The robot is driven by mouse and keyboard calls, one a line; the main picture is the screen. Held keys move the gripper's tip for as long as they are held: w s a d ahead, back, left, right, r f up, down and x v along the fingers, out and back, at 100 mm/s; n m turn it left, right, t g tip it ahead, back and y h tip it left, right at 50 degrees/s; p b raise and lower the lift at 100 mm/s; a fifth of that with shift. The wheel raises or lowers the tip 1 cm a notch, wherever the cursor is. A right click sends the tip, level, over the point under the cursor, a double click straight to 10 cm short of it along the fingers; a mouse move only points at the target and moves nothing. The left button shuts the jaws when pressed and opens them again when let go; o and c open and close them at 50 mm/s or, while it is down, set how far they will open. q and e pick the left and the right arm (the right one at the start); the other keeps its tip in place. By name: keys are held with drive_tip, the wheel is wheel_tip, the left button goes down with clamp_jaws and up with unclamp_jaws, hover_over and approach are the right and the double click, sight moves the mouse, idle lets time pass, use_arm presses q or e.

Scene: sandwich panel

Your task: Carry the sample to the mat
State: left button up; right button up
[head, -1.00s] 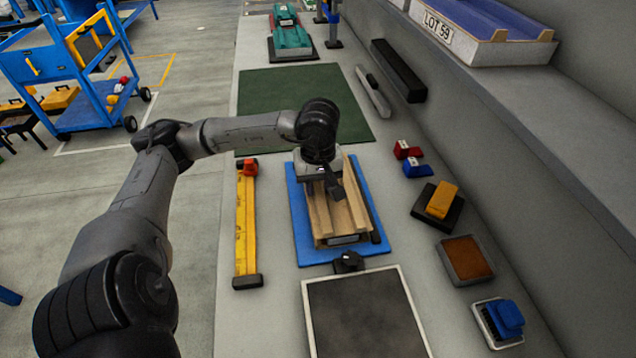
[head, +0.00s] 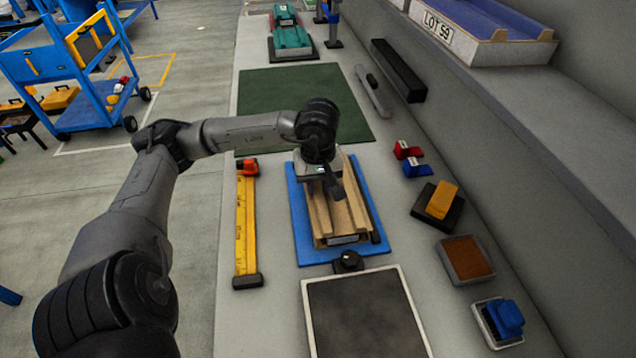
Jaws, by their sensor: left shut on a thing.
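A pale wooden piece (head: 351,216) with raised lengthwise strips, seemingly the sample, lies over a blue board (head: 305,228) in the middle of the bench. My left gripper (head: 334,188) points down over its far half and is shut on it, as far as I can see. The wrist and gripper body hide the far part of the piece and the exact grip. A dark green mat (head: 275,95) lies flat and bare on the bench beyond the gripper, partly behind my arm. My right gripper is not in view.
A yellow level or ruler (head: 246,225) lies left of the blue board. A framed dark plate (head: 365,315) lies in front. Small red, blue and yellow blocks (head: 441,200) and brush-like items line the right side, below a shelf with a tray (head: 490,45).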

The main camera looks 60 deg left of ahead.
sight(318, 187)
use_arm(q)
drive_tip(key=shift+r, duration=0.15)
drive_tip(key=shift+r+p, duration=1.05)
drive_tip(key=shift+r, duration=0.25)
drive_tip(key=shift+r+p, duration=1.6)
drive_tip(key=shift+r, duration=0.65)
